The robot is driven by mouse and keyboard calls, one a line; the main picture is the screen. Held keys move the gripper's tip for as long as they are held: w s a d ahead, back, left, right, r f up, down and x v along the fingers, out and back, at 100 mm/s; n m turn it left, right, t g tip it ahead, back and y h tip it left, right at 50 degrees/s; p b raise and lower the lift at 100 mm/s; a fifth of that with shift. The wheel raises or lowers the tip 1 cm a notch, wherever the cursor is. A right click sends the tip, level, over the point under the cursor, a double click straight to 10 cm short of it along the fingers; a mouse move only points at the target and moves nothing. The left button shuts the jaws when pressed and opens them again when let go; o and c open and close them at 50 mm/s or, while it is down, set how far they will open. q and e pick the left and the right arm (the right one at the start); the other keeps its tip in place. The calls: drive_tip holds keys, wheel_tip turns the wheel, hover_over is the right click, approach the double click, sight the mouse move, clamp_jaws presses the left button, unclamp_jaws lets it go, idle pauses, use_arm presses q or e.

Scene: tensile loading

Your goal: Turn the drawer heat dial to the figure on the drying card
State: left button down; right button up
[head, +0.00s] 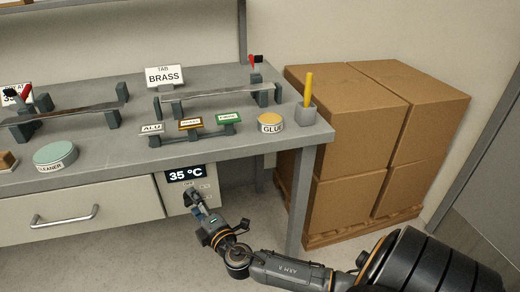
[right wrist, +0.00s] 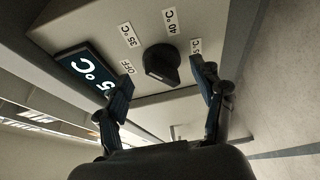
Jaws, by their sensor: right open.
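The black heat dial (right wrist: 162,64) is on the pale panel beside the drawer. Labels around it read OFF, 35 °C and 40 °C; another is partly covered by a finger. The display (head: 186,173) reads 35 °C; part of it shows in the right wrist view (right wrist: 90,70). My right gripper (right wrist: 163,88) is open, its fingers apart and short of the dial, with nothing between them. In the head view my right gripper (head: 196,204) largely hides the dial. A white card (head: 14,97) at the far left is partly covered; its figure starts with 3. My left gripper is out of view.
The grey bench (head: 90,150) carries a BRASS sign (head: 165,76), clamped strips, small labelled blocks, a GLUE tin (head: 270,122) and a CLEANER tin (head: 55,155). A closed drawer (head: 80,213) is left of the panel. Stacked cartons (head: 345,120) stand right of the bench.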

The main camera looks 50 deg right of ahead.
drive_tip(key=s+a+b, duration=0.1)
drive_tip(key=s+a, duration=0.1)
drive_tip(key=s, duration=1)
drive_tip(key=s+d+f+m+g+p, duration=0.1)
drive_tip(key=s+f+m+g+p, duration=0.1)
drive_tip(key=f, duration=0.5)
drive_tip(key=s+d+f+m+g+p, duration=0.2)
drive_tip(key=s+f+g+p, duration=0.2)
drive_tip(key=s+f+p, duration=0.1)
drive_tip(key=s+d+f+m+g+p, duration=0.1)
drive_tip(key=s+f+m+g+p, duration=0.1)
drive_tip(key=f, duration=0.8)
drive_tip(key=shift+s+d+g+p, duration=0.3)
drive_tip(key=shift+s+g+p, duration=0.6)
drive_tip(key=shift+p, duration=0.95)
